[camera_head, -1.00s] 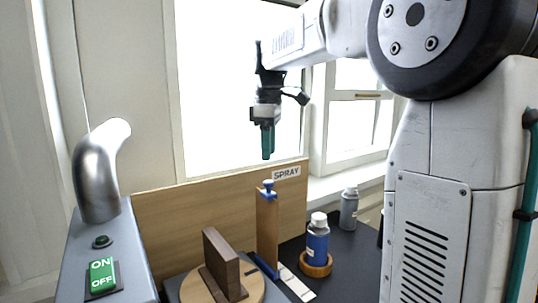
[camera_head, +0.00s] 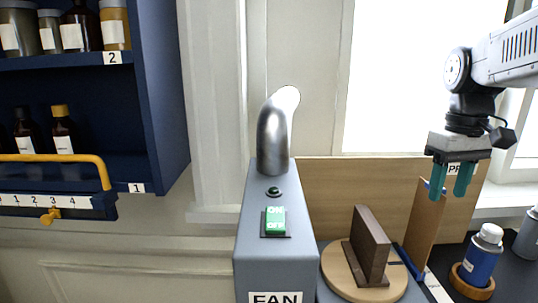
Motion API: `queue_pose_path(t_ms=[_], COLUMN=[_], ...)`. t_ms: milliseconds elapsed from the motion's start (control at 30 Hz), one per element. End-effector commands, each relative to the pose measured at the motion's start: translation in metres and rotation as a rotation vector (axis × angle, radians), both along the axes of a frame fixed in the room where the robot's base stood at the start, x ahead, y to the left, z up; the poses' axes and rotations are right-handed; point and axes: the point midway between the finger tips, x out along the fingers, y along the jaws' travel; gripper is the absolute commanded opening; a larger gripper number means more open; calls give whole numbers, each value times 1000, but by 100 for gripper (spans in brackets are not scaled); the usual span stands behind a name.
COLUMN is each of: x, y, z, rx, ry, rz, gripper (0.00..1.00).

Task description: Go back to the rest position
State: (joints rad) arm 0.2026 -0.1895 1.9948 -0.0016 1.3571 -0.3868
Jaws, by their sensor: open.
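My gripper (camera_head: 451,180) hangs at the right of the head view with its two teal fingers pointing down and spread apart. It is open and nothing shows between the fingers. My arm reaches in from the right edge.
A grey fan box (camera_head: 255,240) with a metal pipe (camera_head: 273,135) and green switch (camera_head: 276,220) stands mid-view. Right of it are a round board (camera_head: 335,270) with a dark upright block (camera_head: 370,245) and a blue bottle (camera_head: 482,258). A blue shelf (camera_head: 165,100) holds jars at left.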

Motion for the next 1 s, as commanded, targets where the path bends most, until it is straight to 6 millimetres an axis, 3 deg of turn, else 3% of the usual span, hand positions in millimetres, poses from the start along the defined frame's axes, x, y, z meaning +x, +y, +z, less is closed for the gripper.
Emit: queue_pose_path(t_ms=[33, 300, 433, 567, 1000], x=[-21, -137, -174, -190, -191], y=[10, 57, 69, 74, 76], z=[-8, -68, -88, -92, -86], rx=[-2, -7, -4, 0, 3], ry=[-5, -54, -82, -113, -136], rz=[-42, -244, -234, -204, -186], gripper=[47, 47, 47, 47, 47])
